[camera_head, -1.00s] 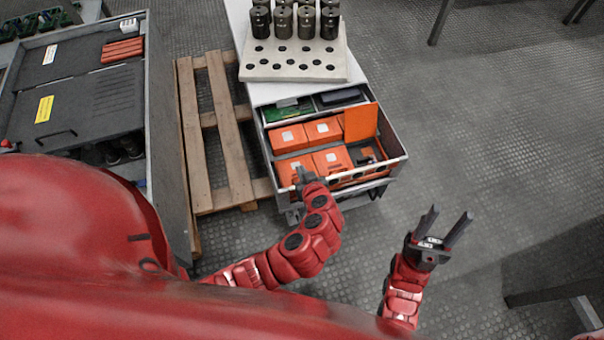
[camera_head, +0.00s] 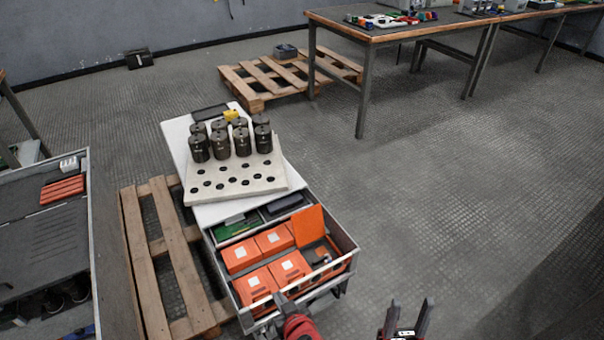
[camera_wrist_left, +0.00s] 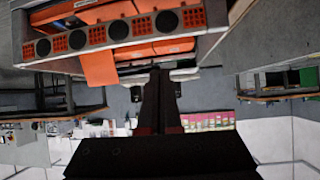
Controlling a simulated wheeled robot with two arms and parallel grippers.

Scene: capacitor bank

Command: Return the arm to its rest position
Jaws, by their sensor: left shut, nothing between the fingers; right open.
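My left gripper (camera_head: 281,301) is at the front edge of the open drawer (camera_head: 349,259), low in the head view. It is shut and holds nothing. In the left wrist view its fingers (camera_wrist_left: 160,85) are together, pointing toward the drawer's front panel (camera_wrist_left: 125,32). I cannot tell whether they touch the drawer. My right gripper (camera_head: 415,312) is open and empty at the bottom of the head view, right of the drawer, over bare floor. Most of both arms is below the head view.
The drawer holds several orange boxes (camera_head: 272,240). Black capacitors (camera_head: 242,142) stand on a pale holed plate (camera_head: 215,187) on the white cabinet top. A wooden pallet (camera_head: 170,240) and grey cabinet (camera_head: 40,245) lie left. The floor at right (camera_head: 460,190) is clear.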

